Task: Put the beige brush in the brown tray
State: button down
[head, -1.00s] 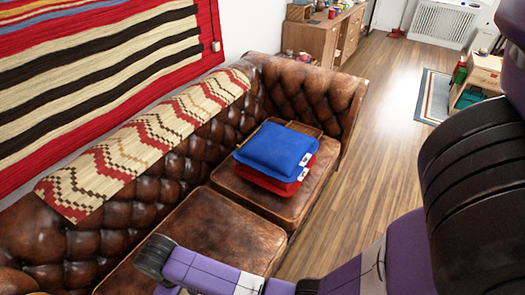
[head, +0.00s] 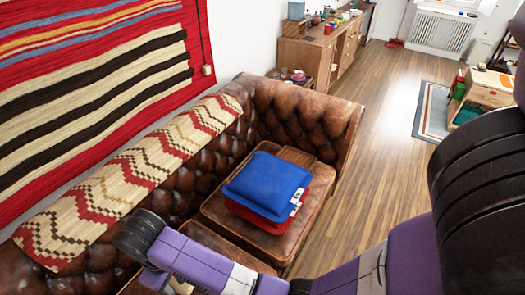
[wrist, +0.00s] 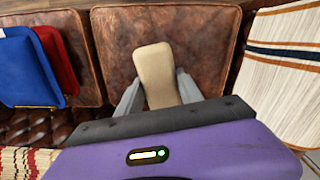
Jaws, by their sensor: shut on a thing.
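The beige brush (wrist: 154,70) is in the wrist view, a rounded, pale block held between the grey fingers of my gripper (wrist: 158,94). My gripper is shut on it, above a brown leather sofa seat. A brown wooden piece (head: 297,156), probably the brown tray, lies on the far sofa seat in the head view. It is partly hidden behind a stacked blue cushion (head: 268,183) and red cushion (head: 250,216). In the head view my gripper is mostly cut off at the bottom edge, below my purple arm. The tray cannot be made out in the wrist view.
The brown leather sofa (head: 302,105) has a tufted back and a raised arm at its far end. A patterned throw (head: 130,180) lies over the backrest. A wooden cabinet (head: 318,52) stands beyond.

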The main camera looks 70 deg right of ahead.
aim_at(296, 160)
jog(key=l+z, duration=0.1)
jog(key=l, duration=0.8)
jog(key=l+z, duration=0.1)
jog(key=l, duration=0.75)
jog(key=l+z, duration=0.1)
jog(key=l, duration=0.8)
jog(key=i+l+z, duration=0.1)
jog(key=l, duration=0.75)
jog(key=i, duration=0.05)
